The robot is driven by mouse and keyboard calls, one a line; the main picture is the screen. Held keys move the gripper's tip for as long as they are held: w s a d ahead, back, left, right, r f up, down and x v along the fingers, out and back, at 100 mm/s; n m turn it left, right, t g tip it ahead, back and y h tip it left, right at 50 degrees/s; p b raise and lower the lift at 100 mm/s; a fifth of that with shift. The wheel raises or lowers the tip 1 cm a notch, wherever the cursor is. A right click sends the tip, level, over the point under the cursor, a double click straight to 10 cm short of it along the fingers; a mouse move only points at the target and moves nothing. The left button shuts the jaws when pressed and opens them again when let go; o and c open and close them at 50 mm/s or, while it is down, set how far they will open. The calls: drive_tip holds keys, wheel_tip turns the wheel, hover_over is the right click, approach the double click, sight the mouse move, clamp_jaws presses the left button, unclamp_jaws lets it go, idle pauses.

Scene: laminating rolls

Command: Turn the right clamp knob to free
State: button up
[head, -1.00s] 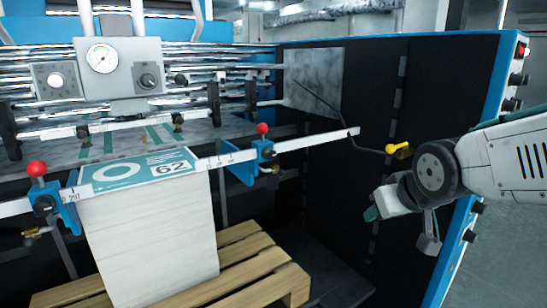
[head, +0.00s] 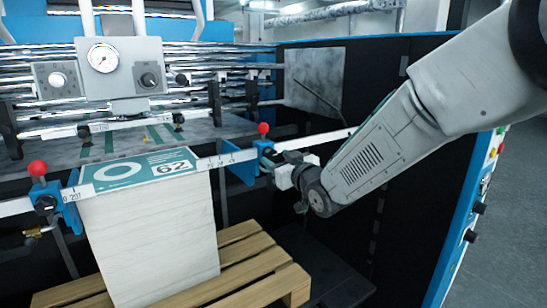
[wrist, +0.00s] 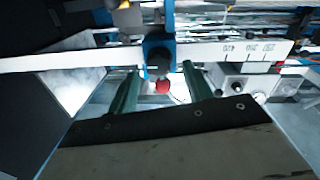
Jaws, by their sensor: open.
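The right clamp (head: 241,172) is a blue block on the white scale bar (head: 215,161), topped by a red ball (head: 263,128). In the head view my gripper (head: 272,168) is right at the clamp's front and hides part of it. In the wrist view my open gripper (wrist: 160,70) has one green finger on each side of the clamp's dark knob (wrist: 158,60). The blue clamp body (wrist: 157,40) and red ball (wrist: 163,87) show there too. I cannot tell whether the fingers touch the knob, nor its turn position.
The left clamp (head: 72,217), with its own red ball, is at the bar's left end. A stack of sheets (head: 155,245) stands on a wooden pallet (head: 265,262) below the bar. A gauge panel (head: 120,68) is behind. The dark side wall is to the right.

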sight(270, 154)
drive_tip(key=shift+x, duration=1.35)
drive_tip(key=c, duration=1)
drive_tip(key=shift+o, duration=0.2)
